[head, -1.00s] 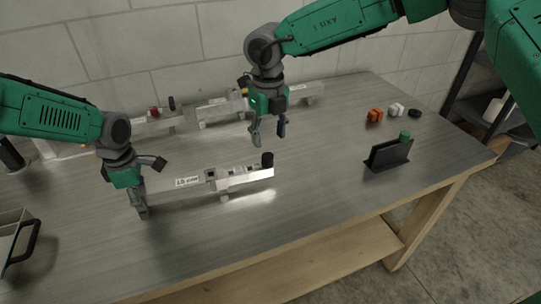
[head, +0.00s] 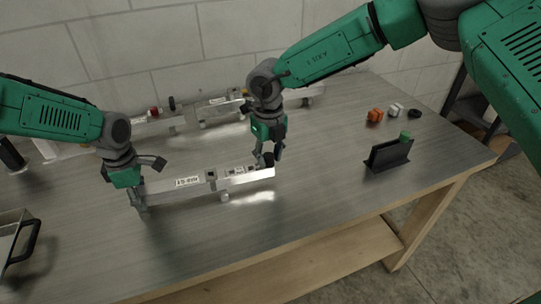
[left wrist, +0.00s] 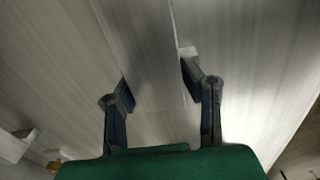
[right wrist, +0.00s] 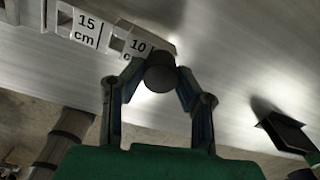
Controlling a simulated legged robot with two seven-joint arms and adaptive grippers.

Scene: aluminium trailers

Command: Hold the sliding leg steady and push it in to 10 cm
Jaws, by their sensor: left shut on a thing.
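The silver sliding leg (head: 163,188) lies along the table with its bright right part (head: 240,178) bearing small windows. In the right wrist view its marks read 15 cm (right wrist: 86,30) and 10 cm (right wrist: 138,46). A dark round knob (right wrist: 160,72) stands at its right end. My left gripper (head: 140,201) is shut on the left end of the leg; in the left wrist view the bar (left wrist: 150,70) runs between its fingers. My right gripper (head: 273,152) is at the knob, one finger either side; whether both fingers press on it is unclear.
Another silver leg assembly (head: 215,110) lies at the back by the wall. A black holder (head: 389,154) with a green-topped item stands at the right, with small orange (head: 375,115) and white pieces behind it. A tray with a black handle (head: 25,243) is at the left edge.

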